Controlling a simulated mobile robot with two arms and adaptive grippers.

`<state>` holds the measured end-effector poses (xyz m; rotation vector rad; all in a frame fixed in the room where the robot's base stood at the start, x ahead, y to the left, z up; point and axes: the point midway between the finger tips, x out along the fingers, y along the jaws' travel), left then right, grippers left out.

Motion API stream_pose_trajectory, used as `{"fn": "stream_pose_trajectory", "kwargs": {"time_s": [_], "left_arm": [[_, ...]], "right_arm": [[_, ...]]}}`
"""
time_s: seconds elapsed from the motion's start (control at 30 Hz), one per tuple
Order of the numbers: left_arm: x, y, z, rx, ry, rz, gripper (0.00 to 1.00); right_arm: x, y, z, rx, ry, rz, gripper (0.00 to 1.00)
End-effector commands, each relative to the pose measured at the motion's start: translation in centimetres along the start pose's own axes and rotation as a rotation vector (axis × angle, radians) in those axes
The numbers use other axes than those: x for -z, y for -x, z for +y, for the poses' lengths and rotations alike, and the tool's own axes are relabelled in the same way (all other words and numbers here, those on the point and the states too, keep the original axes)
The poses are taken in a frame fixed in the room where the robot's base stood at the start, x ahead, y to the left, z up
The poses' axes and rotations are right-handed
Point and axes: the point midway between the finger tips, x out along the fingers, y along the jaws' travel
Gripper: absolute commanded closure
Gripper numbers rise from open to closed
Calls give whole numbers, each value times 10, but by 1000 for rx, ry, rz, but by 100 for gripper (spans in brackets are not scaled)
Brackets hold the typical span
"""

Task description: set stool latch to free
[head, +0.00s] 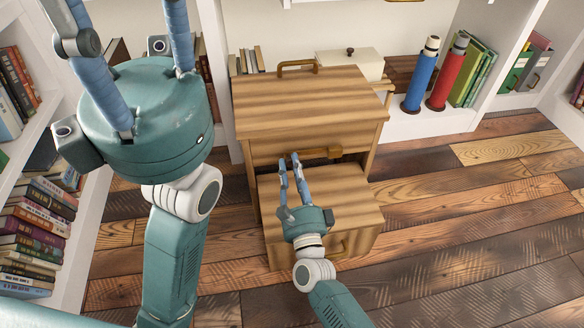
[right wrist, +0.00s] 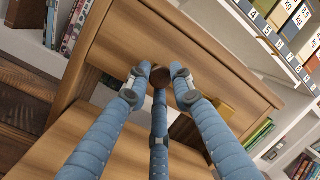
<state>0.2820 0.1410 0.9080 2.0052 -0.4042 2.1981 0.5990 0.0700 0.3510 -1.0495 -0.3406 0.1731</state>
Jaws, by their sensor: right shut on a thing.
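The wooden step stool (head: 300,105) stands on the floor in the middle of the head view, with an upper top and a lower step. Its latch, a brass-brown bar (head: 325,153), lies across the upright face above the lower step. My right gripper (head: 290,158) reaches the bar's left end, shut on it. In the right wrist view, my fingers (right wrist: 159,82) close around a dark round knob (right wrist: 160,77) on the wooden face (right wrist: 150,40). My left gripper (head: 125,22) is empty at the upper left, its visible fingers wide apart; the tips leave the frame.
Bookshelves stand at the left (head: 35,215) and right. A blue cylinder (head: 420,80) and a red cylinder (head: 447,75) stand on a low shelf behind. A cream box (head: 350,62) sits behind the stool. The plank floor (head: 460,230) at the right is clear.

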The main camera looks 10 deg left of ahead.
Motion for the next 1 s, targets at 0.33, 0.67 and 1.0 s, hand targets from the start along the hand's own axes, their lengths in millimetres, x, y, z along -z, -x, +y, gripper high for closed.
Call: {"fn": "stream_pose_trajectory", "kwargs": {"time_s": [0.33, 0.67, 1.0], "left_arm": [[0, -1, 0, -2, 0, 4, 60], [1, -2, 0, -6, -2, 6, 60], [1, 1, 0, -3, -1, 5, 60]], "right_arm": [[-2, 0, 0, 0, -3, -2, 59], [-1, 0, 0, 1, -1, -1, 59], [8, 2, 11, -16, 170, -30, 59]]}}
